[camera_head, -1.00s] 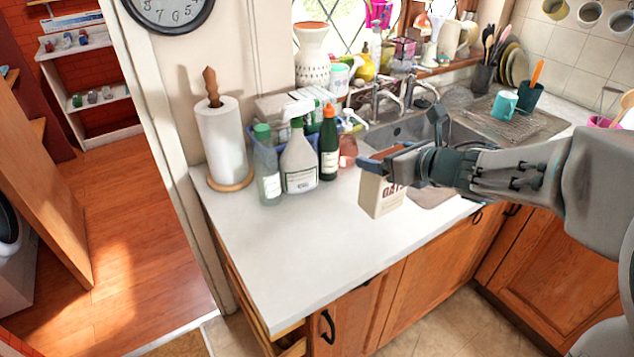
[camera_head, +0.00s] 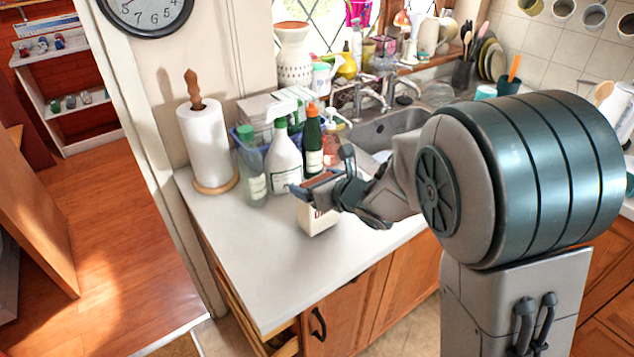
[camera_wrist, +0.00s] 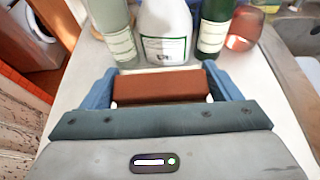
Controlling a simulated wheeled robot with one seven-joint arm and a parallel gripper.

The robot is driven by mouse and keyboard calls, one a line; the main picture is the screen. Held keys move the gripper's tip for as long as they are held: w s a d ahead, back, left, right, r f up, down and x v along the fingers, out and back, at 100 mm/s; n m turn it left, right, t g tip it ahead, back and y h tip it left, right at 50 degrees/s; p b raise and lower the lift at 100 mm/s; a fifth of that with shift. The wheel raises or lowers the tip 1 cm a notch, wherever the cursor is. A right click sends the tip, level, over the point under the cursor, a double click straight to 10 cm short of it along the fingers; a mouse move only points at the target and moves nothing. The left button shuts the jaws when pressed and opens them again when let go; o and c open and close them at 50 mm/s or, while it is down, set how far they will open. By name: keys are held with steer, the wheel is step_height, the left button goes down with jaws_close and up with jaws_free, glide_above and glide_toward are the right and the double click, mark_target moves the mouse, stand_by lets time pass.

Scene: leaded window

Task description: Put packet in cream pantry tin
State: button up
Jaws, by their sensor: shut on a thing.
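The packet (camera_head: 317,220) is a cream box with a brown top and dark lettering. It is upright over the white counter in the head view, in front of the bottles. My gripper (camera_head: 322,180) is shut on its upper part. In the wrist view the packet's brown top (camera_wrist: 160,87) sits between the two blue fingers. Whether its base touches the counter I cannot tell. I cannot identify a cream pantry tin in either view.
A white spray bottle (camera_head: 284,160), a clear green-capped bottle (camera_head: 252,175) and a dark green bottle (camera_head: 313,145) stand behind the packet. A paper towel roll (camera_head: 208,145) is at left. The front-left counter (camera_head: 250,250) is clear. The sink (camera_head: 385,128) lies behind my arm.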

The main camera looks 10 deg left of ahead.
steer(key=shift+d+f, duration=0.1)
steer(key=shift+f, duration=0.1)
steer(key=shift+f+b, duration=0.2)
steer(key=shift+b, duration=0.1)
steer(key=o, duration=1.6)
steer(key=shift+o, duration=0.2)
steer(key=b+v, duration=0.1)
steer(key=v, duration=1.1)
